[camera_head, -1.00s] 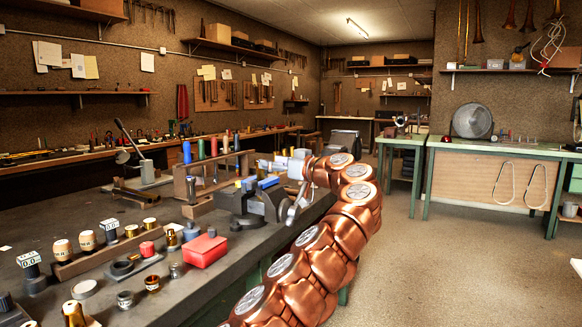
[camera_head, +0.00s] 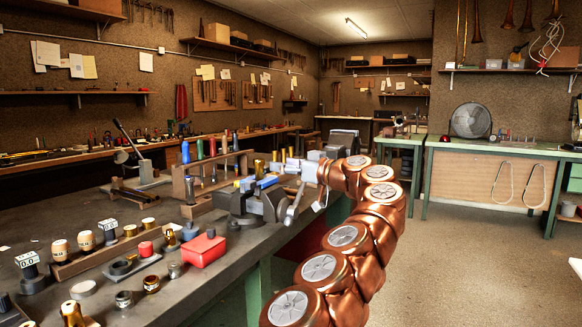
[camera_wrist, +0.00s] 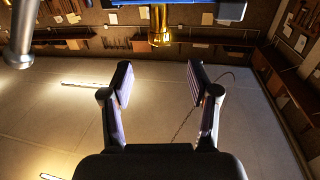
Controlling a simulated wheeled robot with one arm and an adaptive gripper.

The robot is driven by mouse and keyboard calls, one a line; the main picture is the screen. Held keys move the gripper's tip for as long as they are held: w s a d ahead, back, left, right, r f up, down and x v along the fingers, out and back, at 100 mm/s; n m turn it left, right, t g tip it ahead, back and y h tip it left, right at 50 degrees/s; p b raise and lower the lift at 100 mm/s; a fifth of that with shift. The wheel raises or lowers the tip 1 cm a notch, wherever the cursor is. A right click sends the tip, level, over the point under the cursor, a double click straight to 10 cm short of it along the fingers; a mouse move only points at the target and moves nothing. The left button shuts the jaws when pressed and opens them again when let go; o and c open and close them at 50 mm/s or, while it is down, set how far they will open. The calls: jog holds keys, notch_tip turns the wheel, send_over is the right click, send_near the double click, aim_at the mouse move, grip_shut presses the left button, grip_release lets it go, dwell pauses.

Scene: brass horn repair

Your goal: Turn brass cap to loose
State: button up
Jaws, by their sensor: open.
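A brass piece (camera_wrist: 160,28), apparently the brass cap, shows at the top middle of the wrist view, against a blue block (camera_wrist: 190,3). My gripper (camera_wrist: 158,75) is open and empty, its two dark fingers spread to either side below the brass piece and apart from it. In the head view a grey vise (camera_head: 240,202) with blue jaws (camera_head: 266,181) stands on the bench edge, and a brass cylinder (camera_head: 258,167) shows just above the jaws. My fingers are hard to make out there. Whether the cap is tight or loose cannot be seen.
A red box (camera_head: 203,250), small brass and dark parts and a wooden rack of coloured-handled tools (camera_head: 213,165) crowd the bench (camera_head: 215,290). A lever press (camera_head: 148,170) stands behind. Open floor (camera_head: 450,260) lies to the right.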

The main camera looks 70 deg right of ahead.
jog(key=shift+v, duration=0.85)
